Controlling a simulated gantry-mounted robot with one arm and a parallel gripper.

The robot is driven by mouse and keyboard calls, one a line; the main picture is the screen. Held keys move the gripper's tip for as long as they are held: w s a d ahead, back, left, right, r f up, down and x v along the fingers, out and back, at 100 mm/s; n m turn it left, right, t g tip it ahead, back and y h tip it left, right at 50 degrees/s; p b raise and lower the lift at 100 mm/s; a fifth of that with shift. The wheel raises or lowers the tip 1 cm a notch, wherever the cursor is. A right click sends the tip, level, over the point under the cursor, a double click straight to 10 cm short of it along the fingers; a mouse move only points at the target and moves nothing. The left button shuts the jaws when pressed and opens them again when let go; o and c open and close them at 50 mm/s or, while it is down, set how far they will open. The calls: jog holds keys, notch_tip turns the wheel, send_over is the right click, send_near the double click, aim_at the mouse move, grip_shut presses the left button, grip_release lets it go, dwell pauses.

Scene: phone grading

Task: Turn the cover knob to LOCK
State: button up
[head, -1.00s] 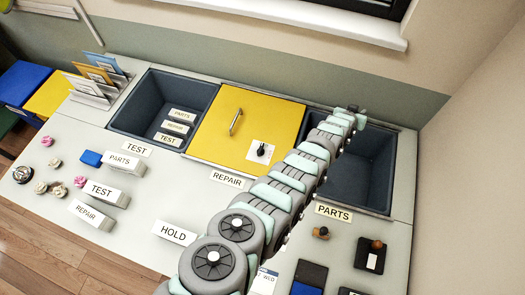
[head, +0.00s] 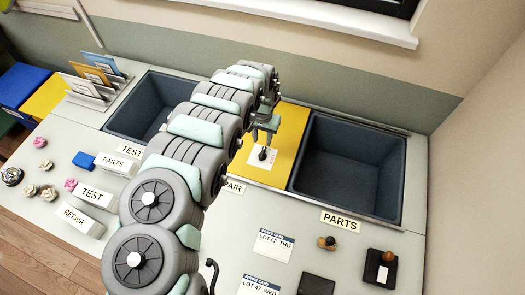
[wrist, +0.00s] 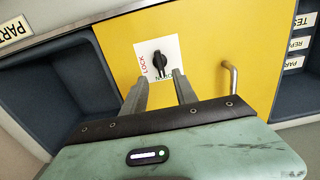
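The yellow cover (head: 292,120) lies shut over the middle bin, mostly behind my arm in the head view. Its black knob (head: 263,154) sits on a white plate near the cover's front edge. In the wrist view the knob (wrist: 158,63) stands on the plate (wrist: 172,45), with red LOCK lettering at its left and green lettering, partly hidden, below it. The knob's pointer seems to aim toward the green lettering. My gripper (wrist: 162,78) is open, its two fingers apart and pointing toward the knob, which shows just beyond and between the tips. I cannot tell whether they touch it.
The cover's metal handle (wrist: 231,78) stands right of the knob in the wrist view. The open PARTS bin (head: 345,165) is to the right, another open bin (head: 150,105) to the left. Label blocks and small parts lie on the left counter.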

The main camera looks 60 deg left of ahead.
aim_at(262, 152)
notch_tip(262, 152, down, 8)
jog(key=shift+f+b, duration=0.15)
jog(key=shift+b, duration=0.65)
jog(key=shift+f, duration=0.25)
jog(key=shift+c, duration=0.5)
grip_shut()
